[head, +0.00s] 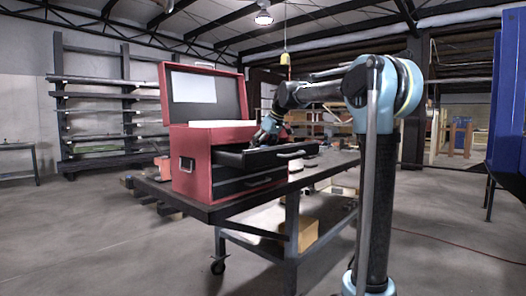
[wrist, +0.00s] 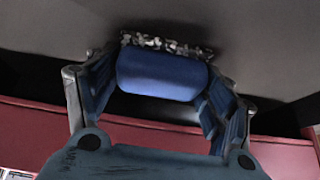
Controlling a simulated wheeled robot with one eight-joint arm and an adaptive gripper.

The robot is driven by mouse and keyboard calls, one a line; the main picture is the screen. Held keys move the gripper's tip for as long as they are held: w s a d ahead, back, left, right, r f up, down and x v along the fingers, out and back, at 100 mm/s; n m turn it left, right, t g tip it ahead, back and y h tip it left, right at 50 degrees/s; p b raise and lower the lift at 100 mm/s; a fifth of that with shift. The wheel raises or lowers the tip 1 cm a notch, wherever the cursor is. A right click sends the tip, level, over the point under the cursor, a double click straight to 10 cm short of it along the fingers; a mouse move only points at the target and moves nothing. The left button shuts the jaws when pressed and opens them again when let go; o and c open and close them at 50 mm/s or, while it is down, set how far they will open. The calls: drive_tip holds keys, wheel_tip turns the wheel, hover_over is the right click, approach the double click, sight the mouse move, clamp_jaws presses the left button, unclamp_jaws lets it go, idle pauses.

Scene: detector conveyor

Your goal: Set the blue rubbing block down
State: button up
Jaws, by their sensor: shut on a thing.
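The blue rubbing block (wrist: 160,75) sits between the two fingers of my gripper (wrist: 163,88) in the wrist view. A speckled grey-white strip runs along its far edge. My gripper is shut on the block, with dark grey surface around and beyond it. In the head view my gripper (head: 269,133) points down at the pulled-out top drawer (head: 262,158) of the red toolbox (head: 192,151). The block cannot be made out there. Whether it touches the surface below is unclear.
The toolbox lid (head: 205,93) stands open behind the drawer. The toolbox rests on a dark workbench (head: 215,213) with wheels. Small items lie on the bench right of the drawer. A cardboard box (head: 303,233) sits on the lower shelf. Blue panels (head: 508,110) stand far right.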

drive_tip(key=o, duration=1.1)
drive_tip(key=shift+r, duration=0.1)
drive_tip(key=v, duration=1.2)
